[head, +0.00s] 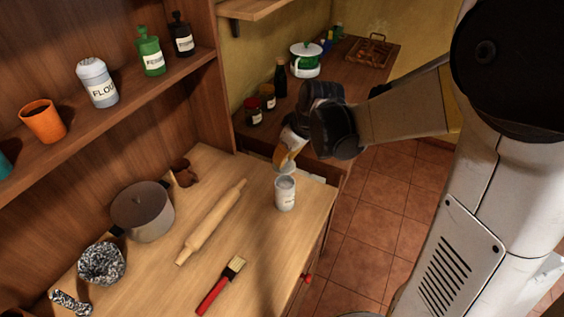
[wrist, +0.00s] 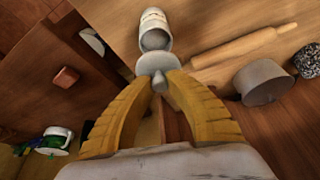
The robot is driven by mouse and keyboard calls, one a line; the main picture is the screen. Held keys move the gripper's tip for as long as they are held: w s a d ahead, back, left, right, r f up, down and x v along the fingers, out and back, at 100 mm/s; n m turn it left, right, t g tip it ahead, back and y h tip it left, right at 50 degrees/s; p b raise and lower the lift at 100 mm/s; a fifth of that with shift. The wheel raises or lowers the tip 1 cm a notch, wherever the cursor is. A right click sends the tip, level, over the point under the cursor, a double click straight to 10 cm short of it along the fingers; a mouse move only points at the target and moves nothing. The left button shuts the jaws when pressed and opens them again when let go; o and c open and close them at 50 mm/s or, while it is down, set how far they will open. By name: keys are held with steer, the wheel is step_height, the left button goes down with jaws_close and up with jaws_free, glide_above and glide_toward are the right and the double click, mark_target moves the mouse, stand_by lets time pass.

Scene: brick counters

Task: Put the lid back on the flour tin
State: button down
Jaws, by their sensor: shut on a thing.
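The open flour tin (head: 285,195), a small pale grey can with a label, stands upright near the counter's right edge in the head view. In the wrist view the tin (wrist: 154,22) is at the top, with its open mouth toward me. My gripper (head: 286,160) is just above and behind the tin. In the wrist view my gripper (wrist: 160,84) has its yellow fingers shut on the knob of the round grey lid (wrist: 157,62). The lid is apart from the tin in the head view, where it is mostly hidden by the fingers.
A rolling pin (head: 211,222), a grey pot (head: 143,211) and a red-handled brush (head: 220,286) lie left of the tin. A closed container marked FLOU (head: 97,83) stands on the shelf. Dark jars (head: 267,97) and a green-white pot (head: 306,60) stand on the back counter.

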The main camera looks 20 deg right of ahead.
mark_target(281, 180)
steer(key=shift+s+d+f, duration=0.1)
steer(key=shift+s+f, duration=0.15)
steer(key=shift+f, duration=0.2)
steer(key=shift+f+b, duration=2.2)
steer(key=shift+f, duration=0.35)
steer(key=shift+f+b, duration=0.2)
steer(key=shift+b, duration=0.15)
steer(key=c, duration=0.8)
jaws_free()
steer(key=shift+r, duration=0.15)
steer(key=shift+r+p, duration=2.75)
steer(key=shift+r, duration=0.7)
steer(key=shift+c, duration=0.2)
